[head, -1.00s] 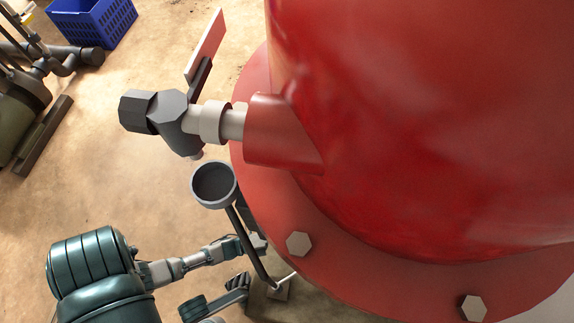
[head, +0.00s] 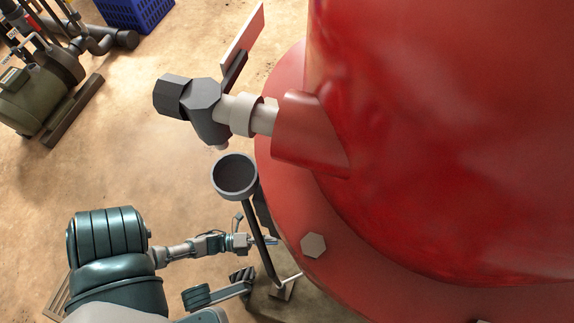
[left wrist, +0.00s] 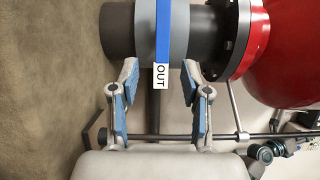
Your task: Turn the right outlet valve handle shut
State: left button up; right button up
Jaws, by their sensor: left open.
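A small valve with a dark body (head: 209,108) and a flat red-and-white lever handle (head: 243,34) sticks out from the side of a large red tank (head: 430,130) in the head view. I cannot tell whether this is the right outlet valve. My left gripper (head: 264,241) is low, beside the tank's flange and below the valve, apart from the handle. No handle shows between the fingers. My right gripper is not in view.
A grey cup on a stem (head: 234,176) stands between the valve and my left gripper. A bolted flange (head: 312,246) rings the tank. A green motor (head: 45,92) and a blue crate (head: 137,13) are at upper left. The floor between is clear.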

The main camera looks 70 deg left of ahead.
pick_arm(q)
jog(key=shift+v, duration=1.6)
